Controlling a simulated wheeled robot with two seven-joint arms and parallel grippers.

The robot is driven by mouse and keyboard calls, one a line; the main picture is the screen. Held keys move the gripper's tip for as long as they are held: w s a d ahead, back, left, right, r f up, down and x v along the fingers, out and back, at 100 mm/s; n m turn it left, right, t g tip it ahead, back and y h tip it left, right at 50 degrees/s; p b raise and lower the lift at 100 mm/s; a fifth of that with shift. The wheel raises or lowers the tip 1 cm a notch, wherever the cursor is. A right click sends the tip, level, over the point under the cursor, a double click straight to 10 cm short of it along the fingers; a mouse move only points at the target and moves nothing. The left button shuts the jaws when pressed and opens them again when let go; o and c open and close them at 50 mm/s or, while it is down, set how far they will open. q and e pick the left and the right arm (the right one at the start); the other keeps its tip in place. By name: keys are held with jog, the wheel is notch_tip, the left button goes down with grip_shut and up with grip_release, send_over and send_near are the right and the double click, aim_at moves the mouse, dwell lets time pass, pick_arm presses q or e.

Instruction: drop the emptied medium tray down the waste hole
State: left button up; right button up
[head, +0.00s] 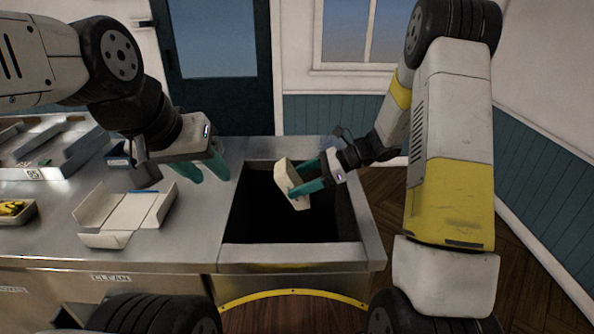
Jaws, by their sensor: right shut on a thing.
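A small cream tray (283,177) is tilted on its side over the dark waste hole (290,222). My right gripper (299,190) is shut on the tray, with its green fingers at the tray's edge. The tray's inside cannot be seen clearly. The waste hole is a square black opening in the steel counter. My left gripper (206,169) is left of the hole above the counter. Its two green fingers point down, apart, with nothing seen between them.
An unfolded cream carton (125,212) lies on the steel counter left of the hole. A tray with yellow food (14,209) sits at the far left. The hole has a raised steel rim (300,254). Open floor lies to the right.

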jog(key=o, duration=2.2)
jog(key=shift+c, duration=0.2)
jog(key=shift+d, duration=0.1)
jog(key=v, duration=0.7)
jog(key=shift+d+r, duration=0.2)
jog(key=shift+d, duration=0.1)
jog(key=s+d+r+n+t+h, duration=0.2)
jog(key=s+r+n+t+h, duration=0.1)
jog(key=s+r+n+h, duration=0.2)
jog(key=s+d+r+n+t+h, duration=0.3)
jog(key=s+r+n+h, duration=0.2)
jog(key=s+r+n, duration=0.4)
jog(key=s+n, duration=0.4)
jog(key=s, duration=0.4)
jog(key=shift+d+r+n, duration=0.25)
jog(key=shift+r+n, duration=0.05)
